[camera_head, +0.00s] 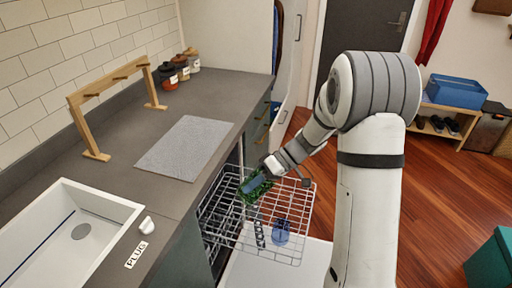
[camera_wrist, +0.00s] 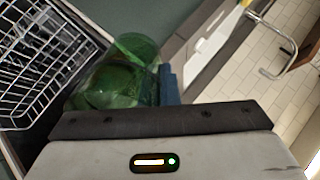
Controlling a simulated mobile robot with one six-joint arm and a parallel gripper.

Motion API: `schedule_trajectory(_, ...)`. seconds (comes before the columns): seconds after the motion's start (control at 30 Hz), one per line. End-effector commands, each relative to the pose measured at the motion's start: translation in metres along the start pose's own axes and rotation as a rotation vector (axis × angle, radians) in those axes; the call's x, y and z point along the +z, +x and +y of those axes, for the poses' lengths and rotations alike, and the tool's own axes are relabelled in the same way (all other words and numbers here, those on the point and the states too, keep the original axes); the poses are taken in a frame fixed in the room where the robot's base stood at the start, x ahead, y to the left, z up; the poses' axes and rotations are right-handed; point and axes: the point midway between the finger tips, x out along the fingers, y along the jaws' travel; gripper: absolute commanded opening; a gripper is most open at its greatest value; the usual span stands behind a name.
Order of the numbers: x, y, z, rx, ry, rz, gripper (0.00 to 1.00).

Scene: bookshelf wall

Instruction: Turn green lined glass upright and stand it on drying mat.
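The green lined glass (camera_head: 266,186) is at my gripper (camera_head: 257,184), above the pulled-out dishwasher rack. In the wrist view the clear green glass (camera_wrist: 112,78) lies tilted against a blue finger pad (camera_wrist: 169,85). My gripper appears shut on the glass; the other finger is hidden. The glass's exact tilt and which end is its mouth are hard to tell. The drying mat (camera_head: 186,147) is a bare grey rectangle on the dark counter, left of my gripper and beyond the sink.
The white wire rack (camera_head: 300,205) holds a blue glass (camera_head: 281,232). A white sink (camera_head: 125,212) is at the lower left. A wooden rack (camera_head: 96,156) with pegs and several jars (camera_head: 181,68) stand along the wall. The counter around the mat is clear.

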Motion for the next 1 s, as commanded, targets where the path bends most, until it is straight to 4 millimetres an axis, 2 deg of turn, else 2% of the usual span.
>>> schedule_trajectory(0.03, -0.005, -0.001, -0.020, 0.047, -0.082, -0.099, 0.00)
schedule_trajectory(0.2, -0.004, -0.015, -0.069, 0.244, -0.366, -0.414, 0.00)
schedule_trajectory(0.33, -0.007, -0.039, -0.098, 0.388, -0.566, -0.559, 0.00)
schedule_trajectory(0.5, -0.019, -0.075, -0.129, 0.514, -0.740, -0.648, 0.00)
schedule_trajectory(0.6, -0.025, -0.090, -0.141, 0.550, -0.791, -0.671, 0.00)
schedule_trajectory(0.7, -0.028, -0.096, -0.146, 0.563, -0.812, -0.679, 0.00)
schedule_trajectory(1.0, -0.028, -0.097, -0.147, 0.564, -0.814, -0.681, 0.00)
